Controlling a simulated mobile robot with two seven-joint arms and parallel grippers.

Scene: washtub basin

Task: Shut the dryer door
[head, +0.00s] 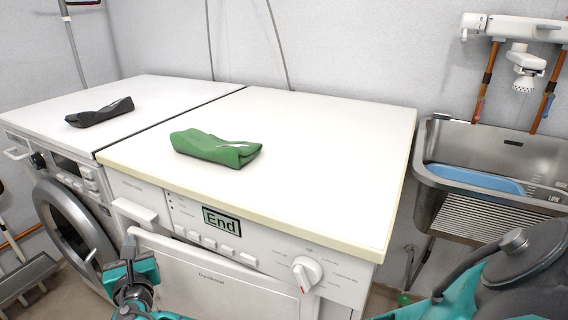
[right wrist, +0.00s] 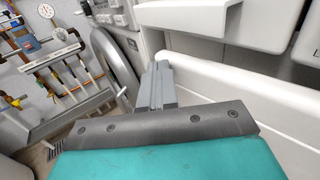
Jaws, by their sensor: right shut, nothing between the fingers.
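The dryer (head: 245,228) is the white machine on the right, with an "End" display. Its white front door (head: 215,285) stands slightly ajar; its upper left edge sits out from the body, with a dark gap above it. My right gripper (head: 129,248) is shut and empty by the door's left edge. In the right wrist view the grey fingers (right wrist: 160,85) lie close beside the white door (right wrist: 235,95); I cannot tell whether they touch it. The door's lower part is out of the picture. My left gripper is not in view.
A washer with a round door (head: 75,225) stands left of the dryer. A green cloth (head: 215,148) lies on the dryer top and a dark cloth (head: 100,112) on the washer top. A steel sink (head: 480,150) is at the right.

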